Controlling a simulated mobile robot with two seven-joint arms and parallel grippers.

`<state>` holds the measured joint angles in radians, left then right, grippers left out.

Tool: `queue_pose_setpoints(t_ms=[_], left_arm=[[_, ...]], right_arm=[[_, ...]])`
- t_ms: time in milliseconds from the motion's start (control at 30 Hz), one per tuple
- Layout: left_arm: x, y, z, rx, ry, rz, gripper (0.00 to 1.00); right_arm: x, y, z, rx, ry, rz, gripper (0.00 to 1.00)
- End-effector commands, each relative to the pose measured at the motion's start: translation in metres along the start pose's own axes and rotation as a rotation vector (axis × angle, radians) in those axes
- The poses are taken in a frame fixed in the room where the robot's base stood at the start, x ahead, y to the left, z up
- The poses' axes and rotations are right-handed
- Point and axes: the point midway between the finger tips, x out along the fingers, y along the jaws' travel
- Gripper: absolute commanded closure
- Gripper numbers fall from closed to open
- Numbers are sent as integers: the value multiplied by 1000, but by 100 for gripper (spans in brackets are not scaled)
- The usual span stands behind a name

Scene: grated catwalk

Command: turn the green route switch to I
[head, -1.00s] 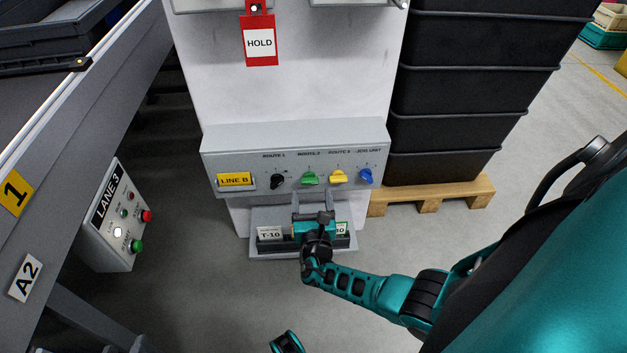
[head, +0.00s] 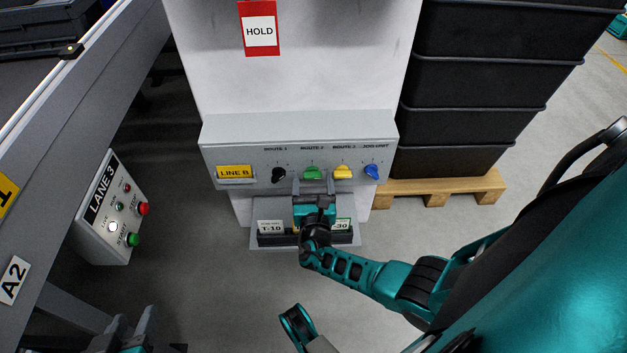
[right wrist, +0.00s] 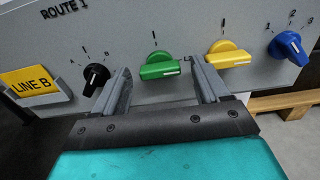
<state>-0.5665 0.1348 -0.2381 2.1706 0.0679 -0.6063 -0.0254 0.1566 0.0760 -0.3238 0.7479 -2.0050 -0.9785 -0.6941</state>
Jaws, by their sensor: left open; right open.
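The green route switch (head: 312,173) is on the grey control panel, second from the left under a ROUTE label. In the right wrist view the green switch (right wrist: 160,67) has its handle lying roughly sideways, with a white mark at its right end. Its scale marks are too small to read. My right gripper (head: 317,184) is open just below and in front of it. In the right wrist view the fingers of my right gripper (right wrist: 160,72) stand either side of the switch, apart from it. My left gripper (head: 133,330) is open and empty at the bottom left edge.
Black (head: 279,175), yellow (head: 343,172) and blue (head: 371,171) switches share the panel. A shelf (head: 262,245) with T-10 and 30 cards is below. A LANE 3 box (head: 98,228) stands left; black crates (head: 470,107) on a pallet (head: 450,187) stand right.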

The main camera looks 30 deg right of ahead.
Motion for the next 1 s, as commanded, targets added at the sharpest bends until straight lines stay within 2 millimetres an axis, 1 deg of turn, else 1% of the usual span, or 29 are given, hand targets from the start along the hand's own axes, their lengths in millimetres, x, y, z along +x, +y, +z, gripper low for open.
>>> queue_pose_setpoints(t_ms=[33, 67, 600, 633, 867, 1000], left_arm=[[0, 0, 0, 1, 1, 0, 57], [0, 0, -1, 1, 1, 0, 57], [0, 0, -1, 2, 2, 0, 57], [0, 0, -1, 2, 2, 0, 57], [0, 0, -1, 2, 2, 0, 57], [0, 0, -1, 1, 1, 0, 57]], right_arm=[[0, 0, 0, 0, 0, 0, 26], [0, 0, 0, 0, 0, 0, 28], [0, 0, 0, 0, 0, 0, 80], [0, 0, 0, 0, 0, 0, 82], [0, 0, 0, -21, 1, 1, 82], [0, 0, 0, -74, 0, 2, 82]])
